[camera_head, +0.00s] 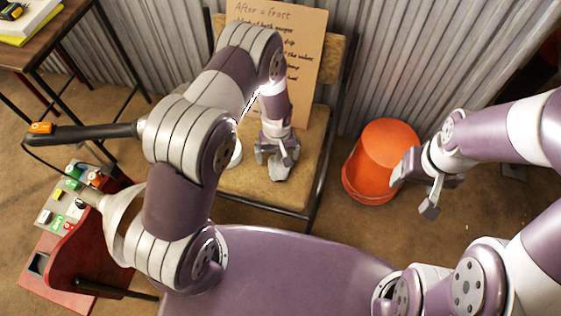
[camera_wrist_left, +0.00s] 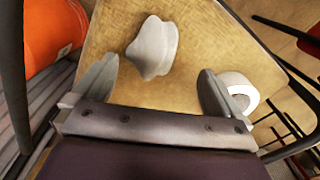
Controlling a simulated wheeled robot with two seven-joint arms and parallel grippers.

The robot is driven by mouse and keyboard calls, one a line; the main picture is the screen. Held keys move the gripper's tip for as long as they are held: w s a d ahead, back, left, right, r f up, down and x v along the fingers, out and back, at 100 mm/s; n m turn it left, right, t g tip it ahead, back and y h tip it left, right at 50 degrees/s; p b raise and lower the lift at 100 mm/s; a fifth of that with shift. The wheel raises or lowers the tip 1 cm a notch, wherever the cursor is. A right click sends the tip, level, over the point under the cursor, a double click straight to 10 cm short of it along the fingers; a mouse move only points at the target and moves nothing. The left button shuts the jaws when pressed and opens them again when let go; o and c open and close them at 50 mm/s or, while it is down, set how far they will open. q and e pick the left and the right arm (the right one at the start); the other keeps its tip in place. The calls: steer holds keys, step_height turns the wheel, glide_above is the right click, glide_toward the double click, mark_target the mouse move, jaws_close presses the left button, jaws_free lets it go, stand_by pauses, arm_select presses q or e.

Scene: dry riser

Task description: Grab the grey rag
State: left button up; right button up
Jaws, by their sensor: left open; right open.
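The grey rag (camera_wrist_left: 153,47) is a small peaked, crumpled lump on the tan chair seat (camera_head: 245,182). In the head view the rag (camera_head: 278,173) shows just below my left gripper (camera_head: 277,157), partly hidden by it. In the left wrist view the open fingers of my left gripper (camera_wrist_left: 155,78) stand wide apart. The rag lies just beyond the fingertips, between their lines and nearer the left finger, not gripped. My right gripper (camera_head: 414,190) is open and empty at the right, in front of the orange bucket.
A white roll (camera_wrist_left: 238,90) sits on the seat beside the right finger in the left wrist view. A cardboard sign (camera_head: 290,35) leans on the chair back. The orange bucket (camera_head: 375,160) stands right of the chair. A red box with coloured fittings (camera_head: 65,210) is at left.

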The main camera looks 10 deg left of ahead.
mark_target(279, 163)
arm_select(q)
steer(key=f, duration=0.2)
steer(key=f+b, duration=0.1)
steer(key=f, duration=0.2)
steer(key=w+f+b, duration=0.1)
steer(key=f, duration=0.2)
steer(key=shift+d, duration=0.1)
steer(key=c, duration=0.9)
